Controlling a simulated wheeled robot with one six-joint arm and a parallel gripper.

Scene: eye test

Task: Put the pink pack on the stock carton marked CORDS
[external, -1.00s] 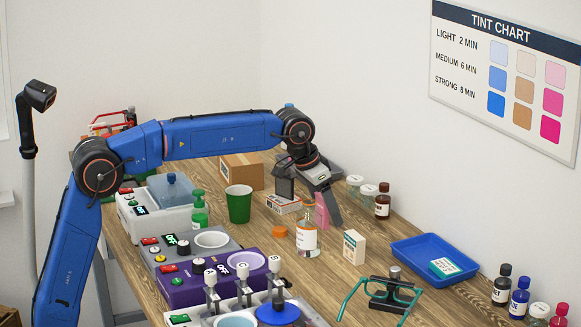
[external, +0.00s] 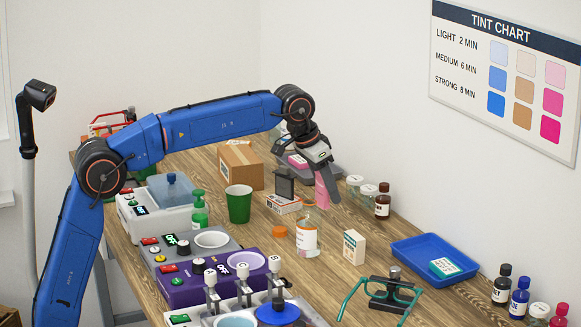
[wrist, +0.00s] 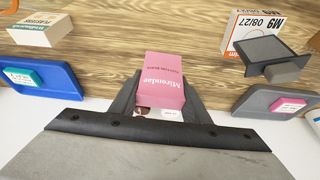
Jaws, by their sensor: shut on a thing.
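My gripper (external: 322,172) is shut on the pink pack (external: 321,192), which hangs below the wrist above the back right part of the table. In the wrist view the pack (wrist: 163,80) shows its printed face between the two dark fingers. A brown cardboard carton (external: 241,167) stands further back and left, apart from my gripper. I cannot read any CORDS mark on it. A white and orange box (external: 284,204) marked M9 08/27 sits left of the pack, with a dark framed piece at it.
A grey tray (external: 327,171) behind my gripper holds another pink pack (external: 297,161). A blue tray (external: 412,249) lies to the right. Jars and a brown bottle (external: 383,202) line the wall side.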

